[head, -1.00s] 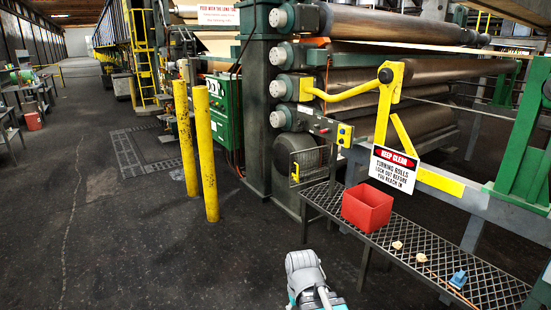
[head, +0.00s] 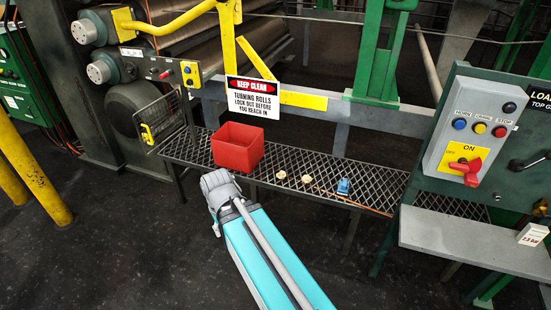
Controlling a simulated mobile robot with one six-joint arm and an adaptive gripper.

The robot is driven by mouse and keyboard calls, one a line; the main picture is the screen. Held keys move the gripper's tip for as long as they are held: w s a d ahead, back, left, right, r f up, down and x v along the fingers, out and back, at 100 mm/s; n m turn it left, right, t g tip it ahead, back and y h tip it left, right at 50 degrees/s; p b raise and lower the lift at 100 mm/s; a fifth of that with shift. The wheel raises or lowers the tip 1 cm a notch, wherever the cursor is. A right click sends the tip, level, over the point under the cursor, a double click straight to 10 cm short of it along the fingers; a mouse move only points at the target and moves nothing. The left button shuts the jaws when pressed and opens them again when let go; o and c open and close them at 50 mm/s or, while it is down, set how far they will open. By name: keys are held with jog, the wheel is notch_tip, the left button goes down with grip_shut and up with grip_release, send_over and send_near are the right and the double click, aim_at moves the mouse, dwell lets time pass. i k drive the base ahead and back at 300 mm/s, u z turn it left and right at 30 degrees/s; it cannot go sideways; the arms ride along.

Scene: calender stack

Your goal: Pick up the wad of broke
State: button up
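Two small pale tan lumps lie on the mesh shelf (head: 270,160); they look like wads of broke. The left wad (head: 281,174) and the right wad (head: 307,179) lie a little apart, to the right of a red open bin (head: 238,147). My arm reaches up from the bottom, its grey joint in front of the shelf's front edge, below the bin. My gripper's fingers cannot be made out.
A blue object (head: 343,187) and a thin brown stick (head: 358,206) lie right of the wads. A "KEEP CLEAR" sign (head: 253,97) hangs behind the shelf. A control box (head: 475,125) stands right, rolls (head: 195,70) behind. Yellow posts (head: 35,175) stand left.

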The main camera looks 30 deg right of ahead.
aim_at(281, 174)
jog(key=z, duration=0.25)
jog(key=i, duration=1.15)
jog(key=z, duration=0.35)
